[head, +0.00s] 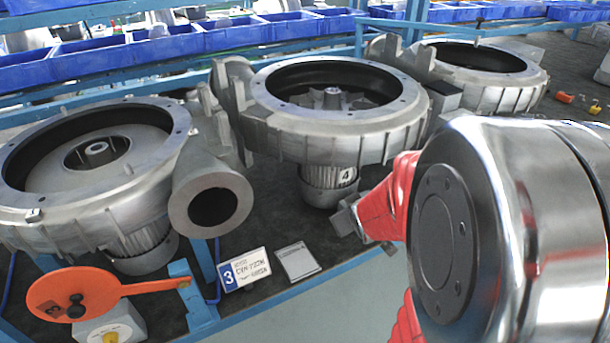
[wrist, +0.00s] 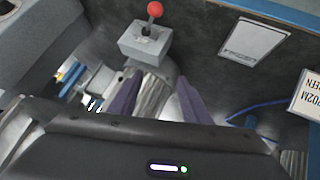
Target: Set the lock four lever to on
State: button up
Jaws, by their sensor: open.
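In the wrist view a grey switch box (wrist: 145,45) carries a short lever with a red ball knob (wrist: 155,9). The lever points toward the top of the picture. I cannot read any on or off mark on it, and no lock number shows there. My gripper (wrist: 158,78) has two purple fingers, spread apart with a gap between them. The box lies just beyond the fingertips, and the knob is farther out. In the head view my red and silver arm hides much of the right side, and the red-knobbed lever cannot be made out.
A blower marked 4 (head: 335,128) stands behind my arm, with another blower (head: 88,175) to the left. A sign marked 3 (head: 243,269) and a pale card (head: 298,262) lie near the bench edge. An orange paddle (head: 75,291) sticks out at lower left.

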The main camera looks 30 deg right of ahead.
jog(key=d+f+t, duration=0.1)
jog(key=d+f, duration=0.4)
jog(key=f, duration=0.2)
jog(key=m+t+y, duration=0.1)
jog(key=m+t, duration=0.3)
jog(key=t, duration=0.4)
send_near(370, 241)
jog(key=s, duration=0.1)
jog(key=shift+s+a+f+m, duration=0.2)
jog(key=shift+s+a+m, duration=0.1)
jog(key=shift+s, duration=0.2)
jog(key=shift+w, duration=0.1)
jog(key=shift+w+d, duration=0.45)
jog(key=shift+w, duration=1.8)
jog(key=shift+w+d, duration=0.45)
jog(key=shift+w, duration=1.8)
jog(key=shift+w+d, duration=0.45)
jog(key=shift+w, duration=1.75)
jog(key=shift+c, duration=0.6)
